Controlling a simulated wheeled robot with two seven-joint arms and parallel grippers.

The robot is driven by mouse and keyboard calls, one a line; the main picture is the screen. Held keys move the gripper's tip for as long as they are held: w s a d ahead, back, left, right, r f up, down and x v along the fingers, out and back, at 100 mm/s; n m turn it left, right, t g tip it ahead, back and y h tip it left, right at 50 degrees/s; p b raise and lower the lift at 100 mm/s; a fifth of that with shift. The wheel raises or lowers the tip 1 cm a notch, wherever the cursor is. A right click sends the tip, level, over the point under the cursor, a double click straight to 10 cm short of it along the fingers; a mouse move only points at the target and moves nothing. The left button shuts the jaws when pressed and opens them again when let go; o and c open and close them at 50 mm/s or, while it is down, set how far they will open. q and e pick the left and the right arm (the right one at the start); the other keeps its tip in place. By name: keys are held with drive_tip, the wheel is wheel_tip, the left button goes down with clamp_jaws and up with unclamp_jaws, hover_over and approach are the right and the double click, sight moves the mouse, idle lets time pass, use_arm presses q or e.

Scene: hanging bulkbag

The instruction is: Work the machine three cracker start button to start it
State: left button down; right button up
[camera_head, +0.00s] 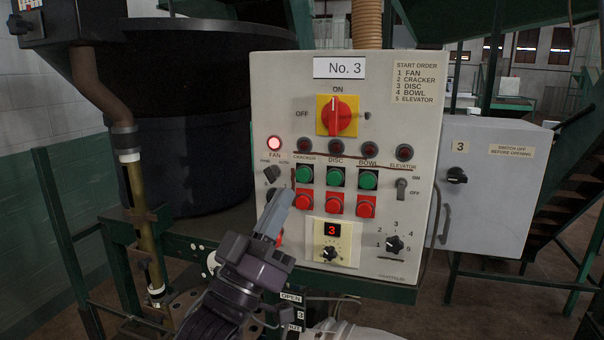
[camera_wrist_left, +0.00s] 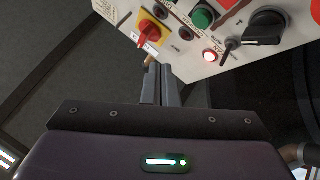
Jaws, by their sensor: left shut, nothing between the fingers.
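The cracker start button is the green one (camera_head: 304,174) at the left of the green row on the No. 3 panel (camera_head: 270,95); a green button (camera_wrist_left: 202,17) also shows at the top of the left wrist view. A red button (camera_head: 304,198) sits below it. The cracker lamp (camera_head: 305,145) is dark. My left gripper (camera_head: 284,197) is shut and empty, its tips below and left of the green button. In the left wrist view its fingers (camera_wrist_left: 160,82) are together, pointing at the panel. I cannot tell the gap to the panel. My right gripper is not in view.
The fan lamp (camera_head: 274,143) is lit red, above the fan switch (camera_head: 271,174). The red main switch (camera_head: 337,116) stands upright at ON. A display (camera_head: 332,230) reads 3. A grey box (camera_head: 490,200) stands right, a dark drum (camera_head: 185,150) behind left.

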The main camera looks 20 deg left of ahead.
use_arm(q)
drive_tip(key=w, duration=0.6)
drive_tip(key=shift+d+p, duration=0.15)
drive_tip(key=shift+p, duration=0.2)
drive_tip(key=shift+w, duration=0.15)
idle(1.6)
drive_tip(key=shift+w, duration=0.3)
drive_tip(key=shift+w, duration=0.4)
idle(0.6)
drive_tip(key=shift+s, duration=0.1)
idle(0.3)
drive_tip(key=shift+s, duration=0.7)
drive_tip(key=shift+s+b, duration=0.3)
drive_tip(key=shift+s, duration=2.2)
